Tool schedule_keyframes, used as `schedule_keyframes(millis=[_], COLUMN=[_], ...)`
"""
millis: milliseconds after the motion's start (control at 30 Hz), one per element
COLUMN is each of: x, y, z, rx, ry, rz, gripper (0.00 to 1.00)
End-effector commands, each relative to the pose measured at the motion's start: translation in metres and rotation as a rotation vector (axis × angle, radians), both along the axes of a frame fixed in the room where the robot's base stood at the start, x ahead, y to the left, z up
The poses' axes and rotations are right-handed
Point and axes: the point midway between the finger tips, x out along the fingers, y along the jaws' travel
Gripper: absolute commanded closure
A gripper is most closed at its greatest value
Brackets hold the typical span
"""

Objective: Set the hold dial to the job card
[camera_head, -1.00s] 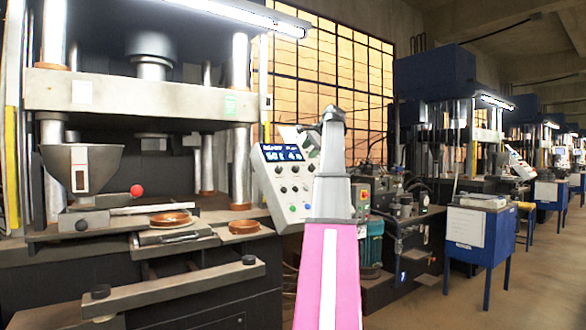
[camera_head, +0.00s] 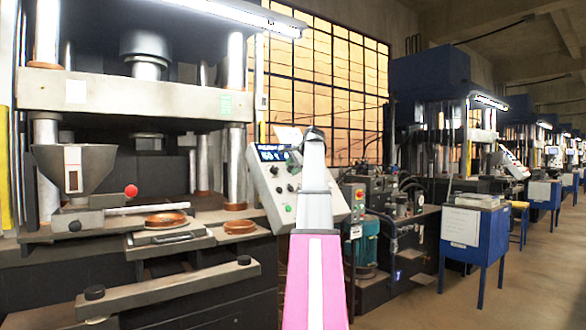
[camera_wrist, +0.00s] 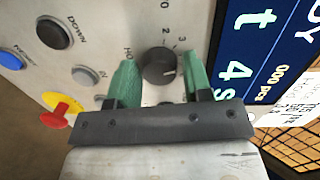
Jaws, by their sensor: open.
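The hold dial (camera_wrist: 160,68) is a dark round knob in the wrist view, on the grey control panel (camera_wrist: 95,15). Numbers including 2 and 3 show around it; its label, starting "HO", is partly hidden. A small pale mark shows on its right side. My gripper (camera_wrist: 160,61) is open, its green fingers on either side of the dial; I cannot tell whether they touch it. The display (camera_wrist: 240,50) reads "t 4s". A white printed card (camera_wrist: 296,112), possibly the job card, is cut off and unreadable. In the head view, my arm hides the dial and part of the panel (camera_head: 262,190).
A red and yellow stop button (camera_wrist: 62,107), a black DOWN button (camera_wrist: 54,33) and a blue button (camera_wrist: 11,58) lie left of the dial. The press (camera_head: 130,95) stands left of the panel in the head view. Open floor (camera_head: 540,285) lies at right.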

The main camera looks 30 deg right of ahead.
Motion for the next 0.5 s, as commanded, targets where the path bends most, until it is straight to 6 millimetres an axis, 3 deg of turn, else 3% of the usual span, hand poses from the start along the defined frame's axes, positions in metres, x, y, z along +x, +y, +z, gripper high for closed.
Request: schedule_keyframes(millis=[100,200,500], x=[-0.0001,-0.0002,-0.0004], y=[0.0,0.0,0.0], z=[0.0001,0.0002,0.0003], rx=[0.0,0.0,-0.016], ry=[0.0,0.0,0.0], rz=[0.0,0.0,0.014], gripper=[0.54,0.87,0.89])
